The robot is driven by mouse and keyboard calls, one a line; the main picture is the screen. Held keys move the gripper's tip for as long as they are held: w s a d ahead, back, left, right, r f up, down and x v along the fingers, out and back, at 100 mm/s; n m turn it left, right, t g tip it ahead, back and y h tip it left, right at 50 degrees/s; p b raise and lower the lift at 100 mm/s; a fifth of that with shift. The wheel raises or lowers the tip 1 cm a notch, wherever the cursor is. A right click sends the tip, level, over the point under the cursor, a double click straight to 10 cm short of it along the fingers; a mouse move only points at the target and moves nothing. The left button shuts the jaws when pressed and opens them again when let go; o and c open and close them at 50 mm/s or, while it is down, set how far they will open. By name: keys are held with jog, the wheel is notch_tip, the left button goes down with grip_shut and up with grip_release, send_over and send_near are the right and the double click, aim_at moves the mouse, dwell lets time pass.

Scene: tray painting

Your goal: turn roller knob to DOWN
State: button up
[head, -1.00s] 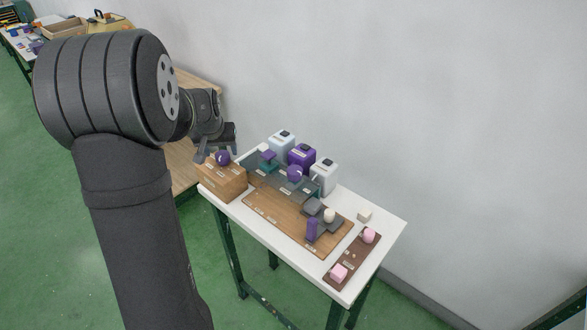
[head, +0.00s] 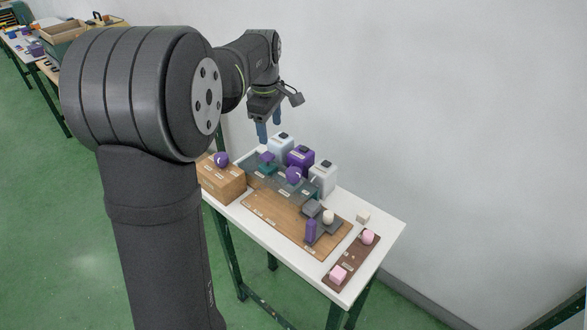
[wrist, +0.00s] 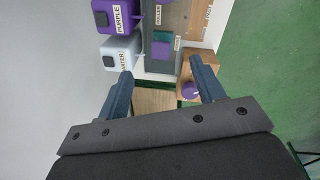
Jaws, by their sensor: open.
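My gripper (head: 269,133) is open and empty, pointing down above the back left of the white table. Its two blue fingers stand wide apart in the wrist view (wrist: 160,68). Two round purple pieces could be the roller knob; I cannot tell which. One purple ball (head: 221,160) sits on a wooden box at the table's left end; it shows low beside the right finger in the wrist view (wrist: 190,91). The other purple ball (head: 294,175) stands on the grey tray (head: 284,190), in front of the purple container. A DOWN mark is not readable, and neither knob's setting shows clearly.
White containers (head: 323,179) and a purple container (head: 300,157) line the back edge, labelled WATER and PURPLE. A teal piece with a purple block (head: 267,158) stands near the wooden box (head: 222,182). Pink blocks (head: 338,274) sit on a brown board at the right. A wall stands behind.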

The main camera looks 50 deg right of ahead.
aim_at(294, 171)
jog(key=s+d+r+n+y, duration=0.1)
jog(key=s+r+n, duration=0.4)
jog(key=s, duration=0.2)
jog(key=shift+g, duration=0.3)
notch_tip(294, 171, down, 17)
jog(key=shift+d+r, duration=0.1)
jog(key=shift+r, duration=0.05)
jog(key=c, duration=1)
